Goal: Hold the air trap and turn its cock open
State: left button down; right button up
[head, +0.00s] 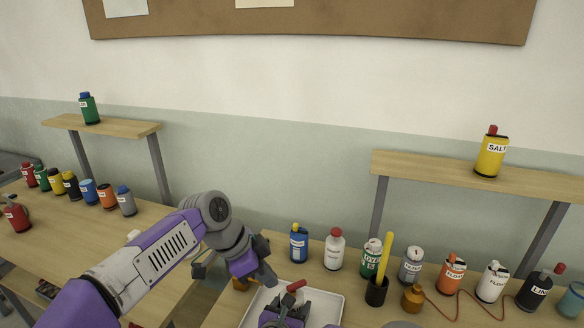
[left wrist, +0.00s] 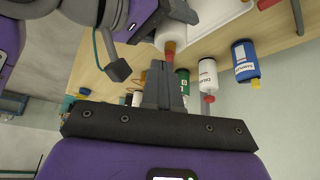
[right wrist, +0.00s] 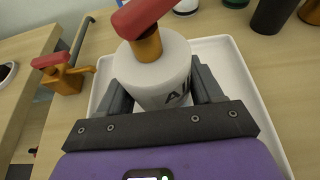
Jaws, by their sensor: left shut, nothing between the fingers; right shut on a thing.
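The air trap is a white cylinder (right wrist: 160,75) with dark lettering, topped by a brass stem and the cock's red handle (right wrist: 143,14) in the right wrist view. My right gripper (right wrist: 165,95) is shut around its body, one finger on each side. In the head view the red handle (head: 296,285) shows above my right gripper (head: 285,315), which hides most of the trap. My left gripper (head: 268,277) is shut and empty, just left of the handle. In the left wrist view its closed fingertips (left wrist: 163,66) lie close to the cock's brass and red part (left wrist: 170,48); contact is unclear.
The trap is over a white tray (head: 335,308). A brass valve with a red lever (right wrist: 66,75) is left of the tray. Several bottles, a yellow stick in a black cup (head: 376,291) and a brass piece (head: 413,298) with orange cord stand behind and right.

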aim_at(297, 289)
pick_arm(q)
jog(key=shift+r, duration=0.4)
jog(key=w+a+f, duration=0.1)
jog(key=w+f, duration=0.3)
jog(key=f, duration=0.2)
dwell(0.7)
jog(key=shift+s+d, duration=0.15)
jog(key=shift+d, duration=0.35)
dwell(1.0)
jog(key=shift+s, duration=0.25)
